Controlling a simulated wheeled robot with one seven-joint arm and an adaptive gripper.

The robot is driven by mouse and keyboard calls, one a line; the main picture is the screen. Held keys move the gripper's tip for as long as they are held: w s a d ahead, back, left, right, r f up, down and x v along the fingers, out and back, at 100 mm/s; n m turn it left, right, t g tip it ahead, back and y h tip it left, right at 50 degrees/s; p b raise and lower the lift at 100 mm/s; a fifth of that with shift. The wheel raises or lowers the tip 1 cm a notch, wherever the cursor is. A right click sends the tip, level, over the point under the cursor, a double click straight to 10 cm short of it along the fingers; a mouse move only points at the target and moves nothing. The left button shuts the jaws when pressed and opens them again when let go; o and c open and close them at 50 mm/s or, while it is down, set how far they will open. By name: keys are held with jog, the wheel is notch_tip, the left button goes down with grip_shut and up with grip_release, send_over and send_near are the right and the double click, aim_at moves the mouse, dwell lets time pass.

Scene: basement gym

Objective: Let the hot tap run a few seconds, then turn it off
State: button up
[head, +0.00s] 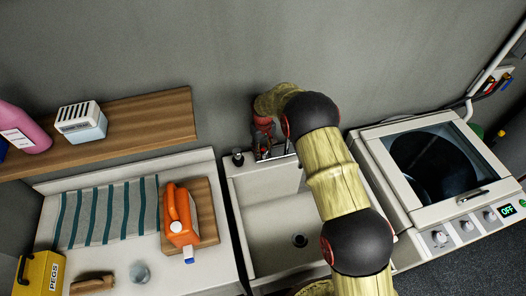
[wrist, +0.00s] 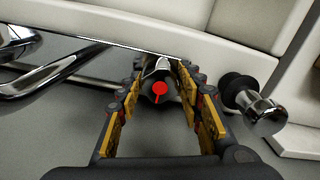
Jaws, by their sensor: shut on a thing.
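The hot tap, with a red mark on its dark knob (wrist: 159,92), sits between my fingers in the wrist view. My gripper (wrist: 160,75) is shut on this knob, with a yellow-padded finger on either side. In the head view my gripper (head: 263,140) is at the back edge of the sink (head: 262,222), and my arm hides part of the sink. A second tap with a black knob (wrist: 240,92) stands apart at the right in the wrist view. It also shows in the head view (head: 238,157). Chrome spout pipes (wrist: 45,70) show at left. I see no clear water stream.
Left of the sink, a counter holds an orange jug (head: 179,215) on a wooden board (head: 207,212), a striped cloth (head: 107,212) and a glass (head: 140,272). A wooden shelf (head: 150,122) is above. A washing machine (head: 375,150) stands at right.

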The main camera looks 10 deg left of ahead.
aim_at(263, 150)
jog(key=o, duration=1.2)
jog(key=shift+c, duration=0.2)
notch_tip(263, 150, up, 12)
jog(key=shift+s+f, duration=0.1)
dwell(0.4)
